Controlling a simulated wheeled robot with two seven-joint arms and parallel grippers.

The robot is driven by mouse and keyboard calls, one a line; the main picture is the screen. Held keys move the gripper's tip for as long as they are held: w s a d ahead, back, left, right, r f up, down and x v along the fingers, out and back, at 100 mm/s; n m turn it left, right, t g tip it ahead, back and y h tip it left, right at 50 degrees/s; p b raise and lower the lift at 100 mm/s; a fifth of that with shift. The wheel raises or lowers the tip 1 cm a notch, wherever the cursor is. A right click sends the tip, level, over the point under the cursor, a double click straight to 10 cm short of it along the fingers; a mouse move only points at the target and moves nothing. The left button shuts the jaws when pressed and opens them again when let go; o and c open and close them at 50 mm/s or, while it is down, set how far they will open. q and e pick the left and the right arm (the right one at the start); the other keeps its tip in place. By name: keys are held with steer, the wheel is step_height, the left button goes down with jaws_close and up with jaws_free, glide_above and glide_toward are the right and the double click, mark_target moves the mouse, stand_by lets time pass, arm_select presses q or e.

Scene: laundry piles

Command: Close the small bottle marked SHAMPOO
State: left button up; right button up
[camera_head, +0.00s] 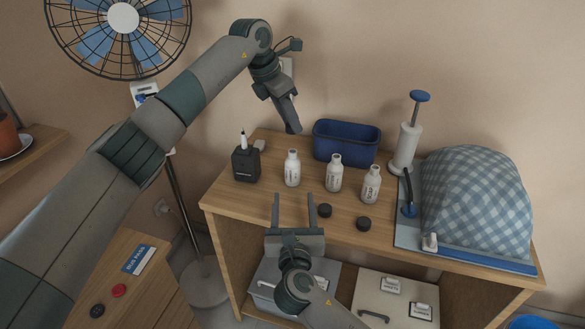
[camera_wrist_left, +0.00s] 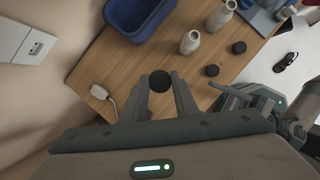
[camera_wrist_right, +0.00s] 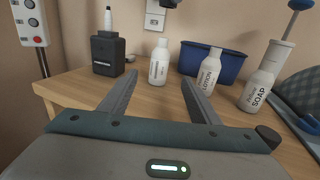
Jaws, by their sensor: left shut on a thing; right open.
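Three white bottles with open necks stand upright on the wooden table. The left bottle (camera_head: 292,170) has a label I cannot read clearly; it also shows in the right wrist view (camera_wrist_right: 159,64). The others read LOTION (camera_wrist_right: 208,73) and SOAP (camera_wrist_right: 258,92). My left gripper (camera_head: 293,130) is shut on a black cap (camera_wrist_left: 160,81), above the left bottle and apart from it. The left bottle is hidden in the left wrist view. My right gripper (camera_head: 293,196) is open and empty, low in front of the left bottle, its fingers pointing toward it.
Two black caps (camera_head: 324,210) (camera_head: 363,223) lie in front of the other bottles. A dark square bottle (camera_head: 246,164) stands at left, a blue bin (camera_head: 347,144) behind. A white pump dispenser (camera_head: 405,147) and a checked cloth heap (camera_head: 475,200) are at right.

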mark_target(293, 171)
arm_select(q)
steer(key=shift+s+r, duration=0.2)
steer(key=shift+s, duration=0.1)
arm_select(e)
steer(key=shift+s+r, duration=0.2)
steer(key=shift+s, duration=0.05)
arm_select(q)
steer(key=shift+w+f, duration=0.1)
steer(key=shift+w, duration=0.05)
arm_select(e)
steer(key=shift+w+f, duration=0.1)
steer(key=shift+w, duration=0.2)
steer(key=w, duration=1.1)
steer(key=shift+w+a, duration=0.1)
steer(key=shift+w, duration=0.2)
jaws_close()
arm_select(q)
steer(key=shift+f, duration=2.45)
